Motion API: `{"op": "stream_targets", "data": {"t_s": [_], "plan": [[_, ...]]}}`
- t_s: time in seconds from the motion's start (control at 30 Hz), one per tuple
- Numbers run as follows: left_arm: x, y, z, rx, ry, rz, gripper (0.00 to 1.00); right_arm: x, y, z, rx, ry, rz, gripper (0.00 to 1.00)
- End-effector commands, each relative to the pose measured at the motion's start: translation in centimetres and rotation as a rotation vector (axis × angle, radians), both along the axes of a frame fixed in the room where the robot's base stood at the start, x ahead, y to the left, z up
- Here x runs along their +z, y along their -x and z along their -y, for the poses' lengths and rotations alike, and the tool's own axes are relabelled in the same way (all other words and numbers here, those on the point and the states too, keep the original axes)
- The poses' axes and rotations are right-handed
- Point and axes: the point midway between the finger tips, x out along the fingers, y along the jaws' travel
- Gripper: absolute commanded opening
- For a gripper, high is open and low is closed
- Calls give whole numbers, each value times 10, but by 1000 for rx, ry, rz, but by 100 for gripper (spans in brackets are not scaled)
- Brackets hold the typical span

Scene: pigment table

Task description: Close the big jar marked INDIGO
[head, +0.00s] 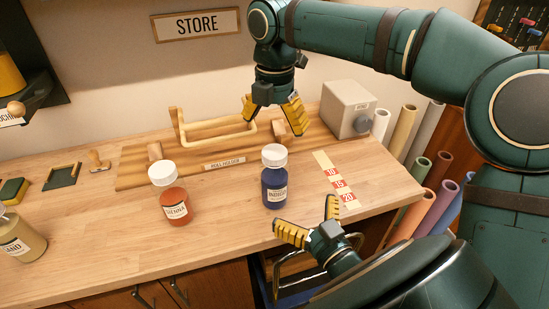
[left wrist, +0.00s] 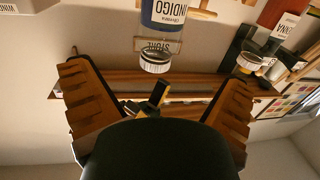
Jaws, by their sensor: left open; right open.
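The INDIGO jar (head: 274,192) stands upright on the table, dark blue with a clear upper part. Its white cap (head: 274,152) sits on top; whether it is screwed tight I cannot tell. In the left wrist view the jar (left wrist: 172,16) appears upside down, its cap (left wrist: 155,62) between the finger directions. My left gripper (head: 303,213) is open and empty, in front and to the right of the jar, apart from it. My right gripper (head: 273,121) is open and empty, above and behind the jar, not touching the cap.
A capped SIENNA jar (head: 174,203) stands left of the INDIGO jar. A yellowish jar (head: 20,240) is at the far left. Behind are a wooden roll holder (head: 130,172) and a grey box (head: 347,108). A numbered strip (head: 336,180) lies to the right. Paper rolls stand beyond the table's right edge.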

Motion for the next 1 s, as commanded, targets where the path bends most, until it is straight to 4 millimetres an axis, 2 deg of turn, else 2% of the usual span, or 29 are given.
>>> {"op": "stream_targets", "data": {"t_s": [0.6, 0.8, 1.0], "plan": [[0, -92, -48, 1, -1, 0, 100, 0, 0, 0, 0, 0, 0, 87], [0, -109, -57, 0, 0, -1, 100, 0, 0, 0, 0, 0, 0, 87], [0, -115, -59, -1, 0, -1, 100, 0, 0, 0, 0, 0, 0, 87]]}}
